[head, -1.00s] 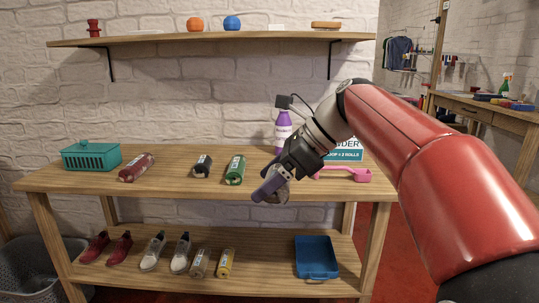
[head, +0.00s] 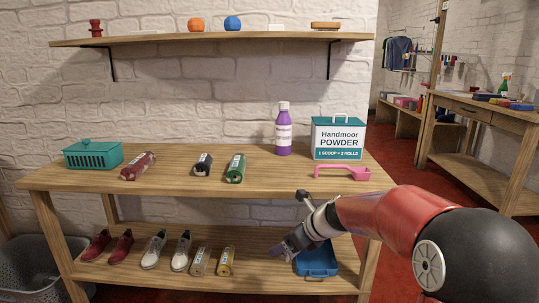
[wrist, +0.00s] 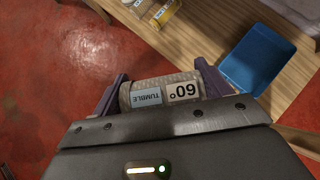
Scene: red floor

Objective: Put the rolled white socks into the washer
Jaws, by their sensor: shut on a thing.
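My gripper (head: 288,246) is low in front of the lower shelf in the head view, near the blue tray. In the wrist view my gripper (wrist: 160,86) is shut on the rolled white socks (wrist: 160,93), a pale knitted roll with a label reading "TUMBLE" and "60°". The roll lies crosswise between the two purple fingers, above the red floor and apart from the shelf edge. In the head view I cannot make the roll out clearly. No washer is in view.
The blue tray (head: 318,262) lies on the lower shelf (head: 125,275), also holding shoes and other rolls. The table top (head: 85,180) bears several rolls, a teal basket (head: 93,155), purple bottle (head: 283,130), powder box (head: 338,140) and pink scoop (head: 343,172). Red floor (head: 440,165) is open at right.

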